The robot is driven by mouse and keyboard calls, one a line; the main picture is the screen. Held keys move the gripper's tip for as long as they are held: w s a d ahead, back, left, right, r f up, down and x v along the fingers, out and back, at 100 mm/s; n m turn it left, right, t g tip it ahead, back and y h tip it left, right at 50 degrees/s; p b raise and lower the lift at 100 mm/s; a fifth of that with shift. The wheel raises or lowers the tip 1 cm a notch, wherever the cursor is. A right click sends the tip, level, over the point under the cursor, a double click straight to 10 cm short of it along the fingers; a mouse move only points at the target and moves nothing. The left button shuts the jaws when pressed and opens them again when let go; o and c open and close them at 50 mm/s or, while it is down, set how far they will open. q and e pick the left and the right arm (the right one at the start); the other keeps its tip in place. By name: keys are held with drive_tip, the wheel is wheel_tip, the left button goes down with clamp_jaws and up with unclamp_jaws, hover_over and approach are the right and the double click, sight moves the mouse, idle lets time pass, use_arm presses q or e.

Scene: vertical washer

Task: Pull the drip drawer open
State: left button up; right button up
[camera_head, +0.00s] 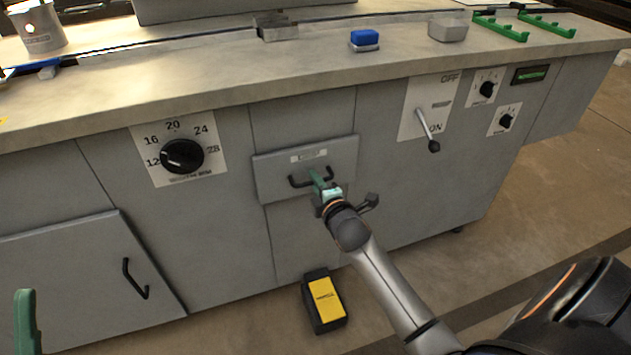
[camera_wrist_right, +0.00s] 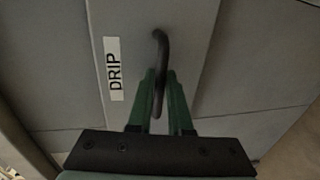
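The drip drawer (camera_head: 270,180) is a grey front panel in the cabinet's middle, and its DRIP label (camera_wrist_right: 114,68) shows in the right wrist view. Its black bar handle (camera_head: 294,182) also shows in the wrist view (camera_wrist_right: 160,45). My right gripper (camera_head: 318,180) has its green fingers on either side of the handle (camera_wrist_right: 161,85), closed closely on it. The drawer front stands slightly proud of the cabinet; how far it is out is hard to tell. Of my left gripper (camera_head: 25,320), only a green finger shows at the lower left edge.
A dial (camera_head: 182,156) is left of the drawer, and an ON/OFF lever (camera_head: 432,130) is to its right. A black and yellow box (camera_head: 325,300) lies on the floor below. A cabinet door (camera_head: 80,285) is at lower left. The counter (camera_head: 200,85) overhangs above.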

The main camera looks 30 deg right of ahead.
clamp_jaws()
idle(0.9)
drive_tip(key=shift+s, duration=0.1)
